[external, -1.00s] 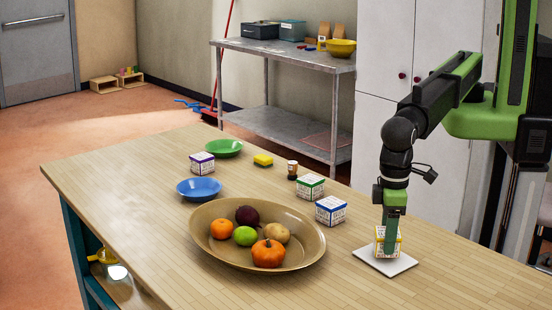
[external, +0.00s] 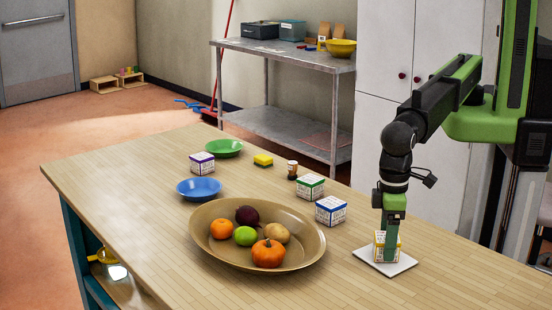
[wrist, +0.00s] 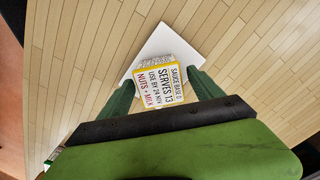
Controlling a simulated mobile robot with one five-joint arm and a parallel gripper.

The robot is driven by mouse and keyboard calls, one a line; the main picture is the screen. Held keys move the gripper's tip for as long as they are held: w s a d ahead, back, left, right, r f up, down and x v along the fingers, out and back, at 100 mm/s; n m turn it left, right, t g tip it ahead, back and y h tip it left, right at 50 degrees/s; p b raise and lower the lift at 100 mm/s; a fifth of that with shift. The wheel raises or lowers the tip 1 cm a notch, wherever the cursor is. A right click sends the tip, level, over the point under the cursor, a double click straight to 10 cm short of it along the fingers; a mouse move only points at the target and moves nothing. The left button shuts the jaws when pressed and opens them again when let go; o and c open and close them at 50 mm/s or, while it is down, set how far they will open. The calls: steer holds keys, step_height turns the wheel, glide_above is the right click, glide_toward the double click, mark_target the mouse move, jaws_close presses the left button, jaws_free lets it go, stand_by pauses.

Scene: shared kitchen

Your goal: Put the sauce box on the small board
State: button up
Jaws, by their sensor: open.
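The sauce box is a white box with yellow edges (external: 386,247). It sits on the small white board (external: 402,265) at the right of the table. In the wrist view the box (wrist: 160,84) shows a label reading "SAUCE BASE D", and the board (wrist: 165,38) shows beyond it. My gripper (external: 392,232) points down over the box, with its open fingers on either side of it. In the wrist view my gripper (wrist: 160,88) has one finger left and one right of the box. Whether the fingers touch the box is hard to tell.
A blue-edged box (external: 331,210) and a green-edged box (external: 310,186) stand left of the board. A large brown bowl of fruit (external: 205,247) is further left. A purple-edged box (external: 202,163), blue bowl (external: 199,189) and green bowl (external: 223,148) stand beyond. The table's near right is clear.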

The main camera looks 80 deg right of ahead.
step_height(320, 180, up, 12)
steer(key=p, duration=1.1)
steer(key=shift+p, duration=0.3)
steer(key=w+d, duration=0.7)
steer(key=d, duration=0.5)
steer(key=w+d, duration=0.7)
steer(key=d, duration=0.5)
steer(key=w+d, duration=0.7)
steer(key=d, duration=0.6)
steer(key=s+d, duration=0.2)
steer(key=d, duration=1.7)
steer(key=s+d, duration=0.2)
steer(key=d, duration=1.7)
steer(key=shift+s+d, duration=0.1)
